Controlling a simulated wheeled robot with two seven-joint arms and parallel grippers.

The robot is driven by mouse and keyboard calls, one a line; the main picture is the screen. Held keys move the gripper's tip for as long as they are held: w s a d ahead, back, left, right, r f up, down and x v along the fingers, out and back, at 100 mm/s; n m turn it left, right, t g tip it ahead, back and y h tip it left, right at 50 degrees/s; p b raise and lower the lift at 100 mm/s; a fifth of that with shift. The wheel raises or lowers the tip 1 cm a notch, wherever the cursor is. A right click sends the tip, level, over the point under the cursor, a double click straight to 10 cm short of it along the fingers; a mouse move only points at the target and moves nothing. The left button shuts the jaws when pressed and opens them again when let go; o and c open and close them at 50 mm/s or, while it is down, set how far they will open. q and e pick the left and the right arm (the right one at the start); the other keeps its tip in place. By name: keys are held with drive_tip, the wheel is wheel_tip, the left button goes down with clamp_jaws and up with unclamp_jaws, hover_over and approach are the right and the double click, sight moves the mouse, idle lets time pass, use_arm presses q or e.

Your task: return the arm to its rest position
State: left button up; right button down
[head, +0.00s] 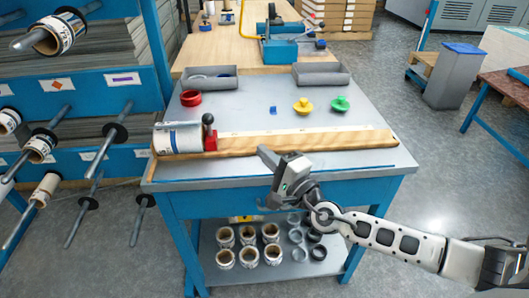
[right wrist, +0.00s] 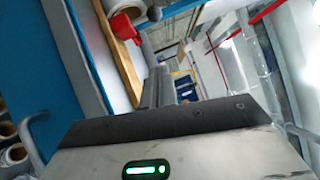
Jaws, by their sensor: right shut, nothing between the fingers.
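My right arm (head: 395,238) comes in from the lower right of the head view. Its right gripper (head: 264,152) is over the front edge of the grey-topped bench, in front of the wooden rail (head: 310,142). The fingers are shut and empty, pointing up and left. In the right wrist view the closed fingers (right wrist: 152,88) stick out beyond the dark gripper body, near the blue bench edge and wooden strip. My left arm and gripper are not in view.
A white roll (head: 178,138) and a red block with a black knob (head: 209,133) sit at the rail's left end. Yellow (head: 303,106) and green (head: 340,104) knobbed pieces and a red ring (head: 190,98) lie behind. Several rolls stand on the lower shelf.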

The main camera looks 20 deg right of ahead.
drive_tip(key=shift+s, duration=0.2)
drive_tip(key=s+f+m, duration=0.1)
drive_tip(key=f+m, duration=0.1)
drive_tip(key=m, duration=0.3)
drive_tip(key=s+a+f+m+g+h, duration=0.1)
drive_tip(key=s+f+m, duration=0.1)
drive_tip(key=m, duration=0.3)
drive_tip(key=s+a+f+m+g+h, duration=0.1)
drive_tip(key=f+m, duration=0.1)
drive_tip(key=m, duration=0.3)
drive_tip(key=shift+s, duration=0.15)
drive_tip(key=s+a+f+n+g, duration=0.2)
drive_tip(key=s+n, duration=0.3)
drive_tip(key=n, duration=0.6)
drive_tip(key=s+a+f+n+g, duration=0.2)
drive_tip(key=s+n, duration=0.3)
drive_tip(key=n, duration=0.6)
drive_tip(key=s+a+f+n+g+y, duration=0.1)
drive_tip(key=s+f+n, duration=0.3)
drive_tip(key=n, duration=0.7)
drive_tip(key=shift+s+a+n+g, duration=0.4)
drive_tip(key=shift+s+a+g, duration=0.3)
drive_tip(key=shift+s, duration=0.25)
